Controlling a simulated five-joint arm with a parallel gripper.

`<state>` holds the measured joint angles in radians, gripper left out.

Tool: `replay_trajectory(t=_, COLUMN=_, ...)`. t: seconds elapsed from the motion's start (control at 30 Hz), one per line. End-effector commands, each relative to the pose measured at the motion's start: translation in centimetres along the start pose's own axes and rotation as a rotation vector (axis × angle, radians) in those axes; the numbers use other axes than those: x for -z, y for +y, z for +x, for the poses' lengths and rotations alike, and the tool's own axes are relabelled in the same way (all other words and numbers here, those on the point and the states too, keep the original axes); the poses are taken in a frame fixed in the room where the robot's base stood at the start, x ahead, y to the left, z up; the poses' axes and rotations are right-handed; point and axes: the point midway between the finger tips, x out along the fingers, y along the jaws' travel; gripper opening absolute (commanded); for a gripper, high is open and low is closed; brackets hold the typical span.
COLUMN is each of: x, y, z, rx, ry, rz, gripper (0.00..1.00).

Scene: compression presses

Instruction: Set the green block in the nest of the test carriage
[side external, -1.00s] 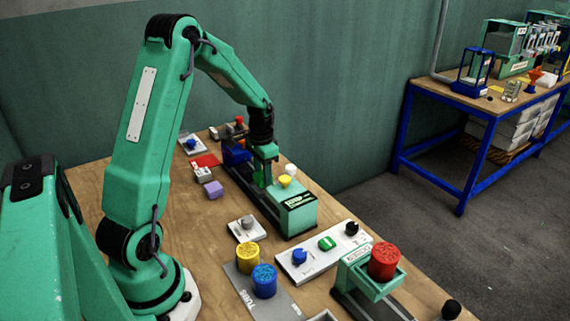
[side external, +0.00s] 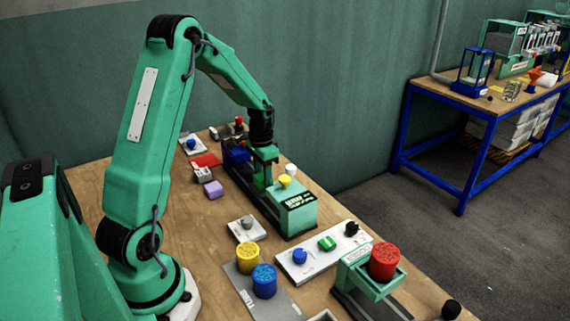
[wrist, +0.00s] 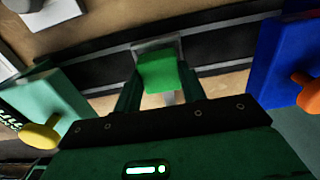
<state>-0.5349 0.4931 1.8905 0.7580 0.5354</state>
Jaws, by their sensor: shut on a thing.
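The green block (wrist: 158,72) is between the two fingers of my gripper (wrist: 160,90) in the wrist view. A grey square-edged piece (wrist: 155,44), which looks like the carriage nest, shows right at the block's far edge. Whether the block sits inside it or just above, I cannot tell. In the side view my gripper (side external: 263,176) points down over the press rail, between a blue end (side external: 237,154) and a teal housing (side external: 297,208). A little green of the block shows low beside the fingers; the carriage is mostly hidden there.
A yellow knob (side external: 285,181) on the teal housing stands close by my gripper. The blue end with an orange knob (wrist: 305,90) is on the other side.

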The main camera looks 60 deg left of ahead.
Motion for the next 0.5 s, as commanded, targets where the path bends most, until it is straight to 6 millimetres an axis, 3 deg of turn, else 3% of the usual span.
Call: replay_trajectory(t=0.5, x=-0.02, y=0.01, z=0.58, rx=0.0, ry=-0.001, rz=0.0, gripper=0.2)
